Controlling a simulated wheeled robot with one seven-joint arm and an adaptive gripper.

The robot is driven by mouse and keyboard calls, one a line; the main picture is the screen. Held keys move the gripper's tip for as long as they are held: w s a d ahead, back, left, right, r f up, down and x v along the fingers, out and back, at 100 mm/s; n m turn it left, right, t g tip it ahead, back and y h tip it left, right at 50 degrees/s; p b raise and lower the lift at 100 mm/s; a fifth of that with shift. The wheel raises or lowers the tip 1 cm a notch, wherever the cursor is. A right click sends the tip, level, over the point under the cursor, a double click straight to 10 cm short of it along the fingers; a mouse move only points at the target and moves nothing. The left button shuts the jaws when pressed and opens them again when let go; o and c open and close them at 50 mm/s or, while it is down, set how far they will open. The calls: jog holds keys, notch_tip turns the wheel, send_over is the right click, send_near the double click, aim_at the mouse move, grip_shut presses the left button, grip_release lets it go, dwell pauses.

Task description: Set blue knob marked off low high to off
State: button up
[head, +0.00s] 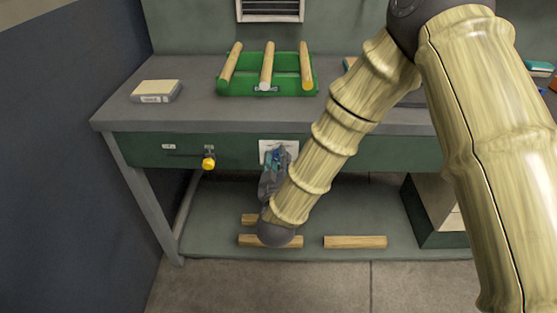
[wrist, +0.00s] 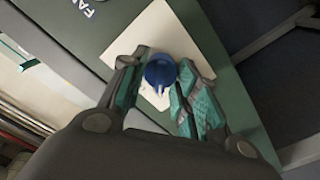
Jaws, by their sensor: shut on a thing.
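The blue knob (wrist: 160,70) sits on a white plate (wrist: 158,32) on the green front panel of the bench. In the wrist view my gripper (wrist: 162,66) has its two fingers on either side of the knob, shut on it. The off, low and high marks cannot be read, and which way the knob points is not clear. In the head view the white plate (head: 267,146) shows partly behind my gripper (head: 274,160), which hides most of the knob.
A yellow knob (head: 208,162) sticks out of the panel to the left. A green rack (head: 224,88) with wooden rods and a book (head: 156,91) lie on the grey benchtop (head: 185,122). Wooden pieces (head: 355,242) lie on the lower shelf.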

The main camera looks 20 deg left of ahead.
jog(key=o, duration=1)
jog(key=shift+d, duration=0.1)
jog(key=v, duration=1.2)
